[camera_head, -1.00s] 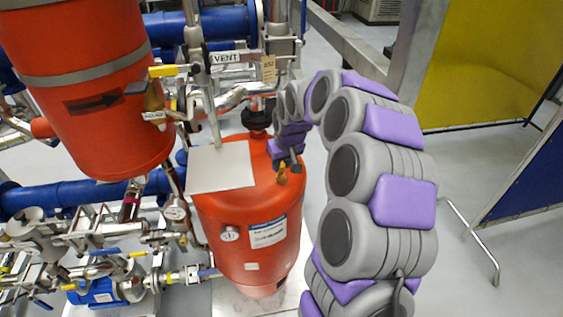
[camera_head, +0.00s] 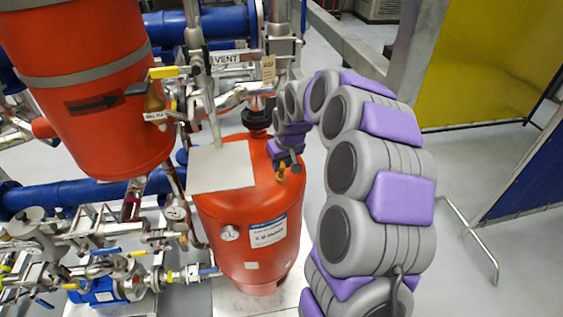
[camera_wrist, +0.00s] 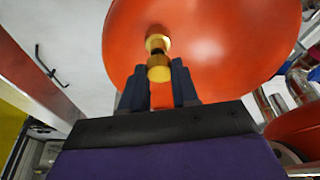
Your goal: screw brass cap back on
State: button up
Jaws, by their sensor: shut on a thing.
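The brass cap (camera_wrist: 158,69) is between the two dark fingers of my gripper (camera_wrist: 158,84) in the wrist view. The fingers are shut on it. Just beyond the cap is a brass fitting (camera_wrist: 157,42) on the side of the orange-red tank (camera_wrist: 215,35). The cap lines up with this fitting, with a dark narrow part between them. I cannot tell whether the threads are engaged. In the head view, my gripper (camera_head: 290,164) is at the upper right shoulder of the tank (camera_head: 222,220), and a small brass part (camera_head: 281,174) shows beside it.
A grey flat plate (camera_head: 221,167) sits at the tank's top left. A black knob (camera_head: 257,117) and pipes stand behind it. A larger orange vessel (camera_head: 85,100) and dense piping fill the left. Open floor (camera_head: 455,180) lies to the right, before yellow and blue screens.

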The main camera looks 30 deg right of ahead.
jog(key=shift+f, duration=1.4)
dwell(0.9)
jog(key=m+b, duration=0.1)
jog(key=m, duration=0.1)
jog(key=m+h, duration=0.1)
jog(key=m, duration=0.2)
jog(key=shift+h+b, duration=0.3)
jog(key=shift+b, duration=0.05)
jog(key=m, duration=0.3)
jog(key=m+g+h, duration=0.1)
jog(key=m, duration=0.2)
jog(key=shift+a+g+b, duration=0.1)
jog(key=shift+g+b, duration=0.2)
jog(key=shift+b, duration=0.1)
jog(key=o, duration=0.7)
jog(key=shift+o, duration=0.3)
jog(key=shift+d, duration=0.2)
